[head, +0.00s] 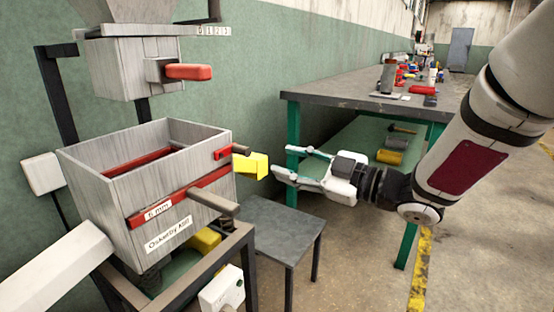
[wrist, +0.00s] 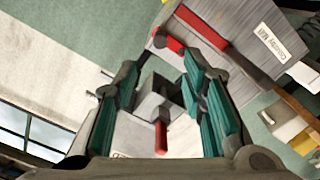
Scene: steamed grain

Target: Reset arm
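My gripper (head: 284,162) is at the end of my arm, which comes in from the right in the head view. Its two teal-lined fingers are spread apart with nothing between them. They point left toward the yellow block-shaped handle (head: 256,166) on the grey mill box (head: 172,222), with a small gap between. In the wrist view the open fingers (wrist: 163,85) frame the upper unit's red handle (wrist: 161,137) in the background. The box has a red strip and labels reading "6 mm" and "Oakerby Mill".
A hopper unit with a red handle (head: 188,72) hangs above the box. A small grey table (head: 284,228) stands below my gripper. A long workbench (head: 352,93) with several items stands behind. Open floor lies at right, with a yellow line (head: 421,265).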

